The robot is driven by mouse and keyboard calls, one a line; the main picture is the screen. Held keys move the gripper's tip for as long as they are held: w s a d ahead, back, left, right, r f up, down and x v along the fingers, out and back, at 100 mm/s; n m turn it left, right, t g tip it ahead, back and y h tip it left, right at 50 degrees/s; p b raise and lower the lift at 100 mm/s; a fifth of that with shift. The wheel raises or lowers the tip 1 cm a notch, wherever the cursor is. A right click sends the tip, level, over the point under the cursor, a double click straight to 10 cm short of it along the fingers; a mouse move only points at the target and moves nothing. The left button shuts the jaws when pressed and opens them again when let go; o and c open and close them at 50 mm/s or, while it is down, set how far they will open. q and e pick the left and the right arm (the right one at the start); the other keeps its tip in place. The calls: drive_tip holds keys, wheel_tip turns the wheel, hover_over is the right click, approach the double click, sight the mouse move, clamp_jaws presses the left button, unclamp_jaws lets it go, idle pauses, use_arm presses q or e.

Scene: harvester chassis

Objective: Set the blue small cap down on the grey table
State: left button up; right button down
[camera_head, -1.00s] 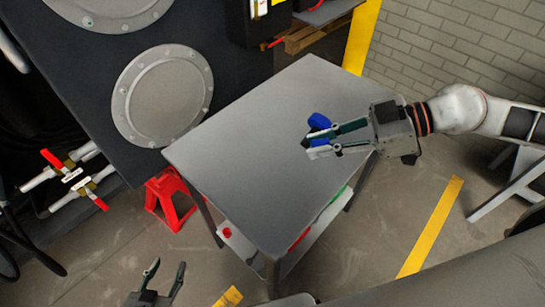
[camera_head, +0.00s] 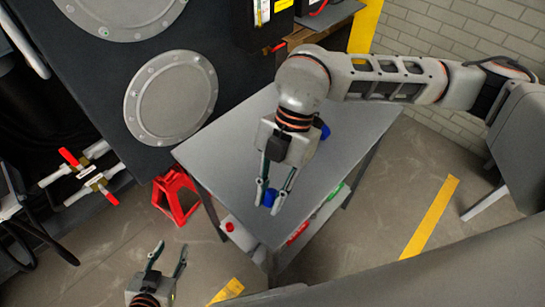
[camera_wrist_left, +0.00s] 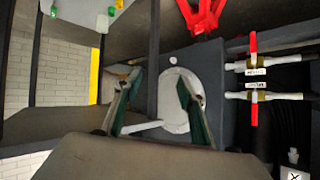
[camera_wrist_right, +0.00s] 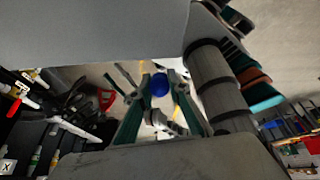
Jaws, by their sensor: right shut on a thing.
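My right gripper (camera_head: 272,196) is shut on the blue small cap (camera_head: 270,198), which sits between its fingertips. The cap also shows between the fingers in the right wrist view (camera_wrist_right: 160,84). It is over the near part of the grey table (camera_head: 225,150) in the head view; I cannot tell the gap beneath it. A second blue thing (camera_head: 324,131) is on the table behind my right gripper, partly hidden by it. My left gripper (camera_head: 168,250) is open and empty, low in front of the table; its fingers also show apart in the left wrist view (camera_wrist_left: 155,90).
A red stand (camera_head: 176,197) is beside the table's left side. A lower shelf under the table holds red and green things (camera_head: 298,232). The dark chassis with round covers (camera_head: 170,98) rises at the back left. Red-handled valves (camera_head: 86,172) are at the left.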

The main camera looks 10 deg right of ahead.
drive_tip(key=n, duration=0.1)
drive_tip(key=a+f+n+h+p, duration=0.1)
drive_tip(key=n+h, duration=0.1)
drive_tip(key=shift+s+a+f+n+t+p, duration=0.2)
drive_tip(key=shift+s+n+t+p, duration=0.1)
drive_tip(key=shift+n+t+p, duration=0.1)
drive_tip(key=w+n+t+p, duration=0.1)
drive_tip(key=w+f+n+t+h+p, duration=0.1)
drive_tip(key=n, duration=0.1)
drive_tip(key=shift+w+d+f+h, duration=0.15)
drive_tip(key=shift+d+f+h, duration=0.15)
drive_tip(key=shift+d, duration=0.1)
drive_tip(key=w+d+n, duration=0.1)
drive_tip(key=w, duration=0.1)
drive_tip(key=w+d+n+t+p, duration=0.1)
drive_tip(key=w, duration=0.2)
drive_tip(key=w+d+r+t+p, duration=0.1)
drive_tip(key=w, duration=0.1)
drive_tip(key=shift+w+r+n, duration=0.1)
drive_tip(key=shift+w+n, duration=0.05)
drive_tip(key=shift+n, duration=0.25)
drive_tip(key=shift+w+d+r+t, duration=0.1)
drive_tip(key=shift+w+t, duration=0.2)
drive_tip(key=shift+w, duration=0.05)
use_arm(q)
drive_tip(key=r, duration=0.2)
drive_tip(key=s+r, duration=0.1)
drive_tip(key=r, duration=0.1)
drive_tip(key=shift+s+d, duration=0.1)
drive_tip(key=shift+d, duration=0.15)
